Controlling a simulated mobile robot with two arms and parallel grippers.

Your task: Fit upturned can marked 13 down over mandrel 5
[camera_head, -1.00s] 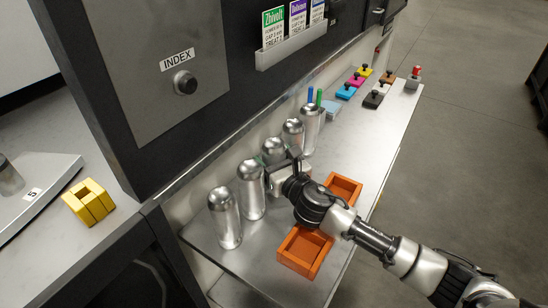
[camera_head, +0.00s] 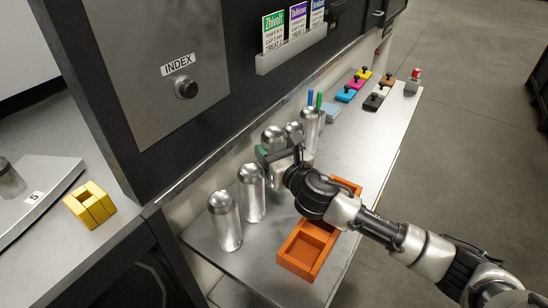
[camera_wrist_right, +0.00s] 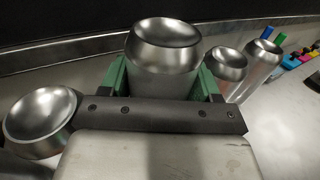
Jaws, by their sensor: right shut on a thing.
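My right gripper (camera_head: 274,160) is shut around an upturned silver can (camera_head: 272,136), in the middle of a row of similar cans. In the right wrist view, the green fingers (camera_wrist_right: 166,80) sit on either side of this can (camera_wrist_right: 163,50), whose domed end faces up. I cannot read a number on any can. At the left edge of the head view, a metal mandrel (camera_head: 9,180) stands by a label reading 5 (camera_head: 35,197), partly cut off by the frame. My left gripper is not in view.
Two upturned cans (camera_head: 224,218) stand on the shelf left of the held one, and others (camera_head: 310,128) on its right. A yellow block (camera_head: 90,204) sits near the mandrel. The dark INDEX panel (camera_head: 155,62) rises behind.

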